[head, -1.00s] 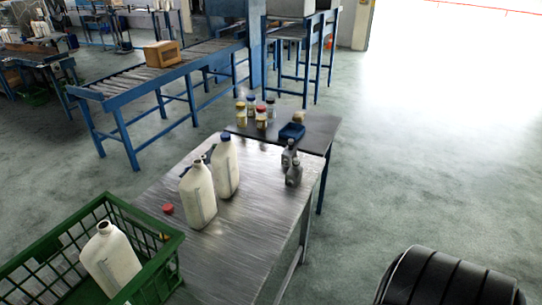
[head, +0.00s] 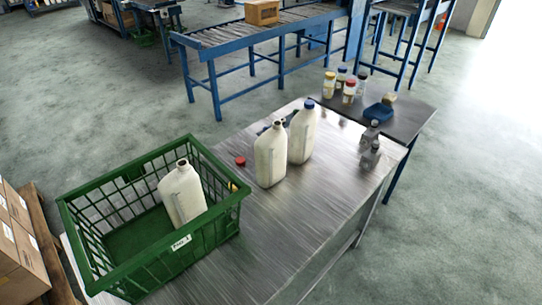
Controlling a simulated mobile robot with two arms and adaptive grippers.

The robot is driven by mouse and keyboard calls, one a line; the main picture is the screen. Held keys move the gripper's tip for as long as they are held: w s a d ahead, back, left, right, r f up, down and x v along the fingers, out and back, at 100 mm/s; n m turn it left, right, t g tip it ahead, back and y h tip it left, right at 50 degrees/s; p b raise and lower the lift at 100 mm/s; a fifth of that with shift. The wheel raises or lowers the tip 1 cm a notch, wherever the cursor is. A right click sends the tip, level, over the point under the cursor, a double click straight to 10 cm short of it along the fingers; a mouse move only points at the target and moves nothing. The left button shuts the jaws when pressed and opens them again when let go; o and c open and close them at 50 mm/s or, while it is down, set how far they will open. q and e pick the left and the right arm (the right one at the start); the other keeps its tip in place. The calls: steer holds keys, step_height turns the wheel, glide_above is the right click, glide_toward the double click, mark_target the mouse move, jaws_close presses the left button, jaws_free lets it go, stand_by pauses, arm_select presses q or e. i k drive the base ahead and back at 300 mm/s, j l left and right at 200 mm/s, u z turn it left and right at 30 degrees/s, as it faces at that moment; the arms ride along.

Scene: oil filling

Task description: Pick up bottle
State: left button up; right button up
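Several bottles are in the head view. A large cream bottle without a cap (head: 270,156) stands upright on the metal table (head: 290,215). A similar bottle with a blue cap (head: 302,134) stands just behind it to the right. A third cream bottle, open at the top (head: 182,193), leans inside the green crate (head: 150,259) at the table's left. Two small grey bottles, one farther back (head: 370,134) and one nearer (head: 370,156), stand at the table's right edge. Neither of my grippers is in view.
A red cap (head: 240,161) lies between crate and bottles. A dark side table (head: 415,112) holds several small jars and a blue tray (head: 378,112). Cardboard boxes (head: 18,250) stand at the left. A roller conveyor (head: 225,42) is behind. The table's front is clear.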

mark_target(270, 148)
steer(key=i+l+u, duration=0.2)
steer(key=l, duration=0.2)
steer(key=l+u, duration=0.15)
steer(key=l, duration=0.25)
steer(key=i+l+u, duration=0.2)
steer(key=l, duration=0.25)
steer(key=l+u, duration=0.15)
steer(key=l, duration=0.25)
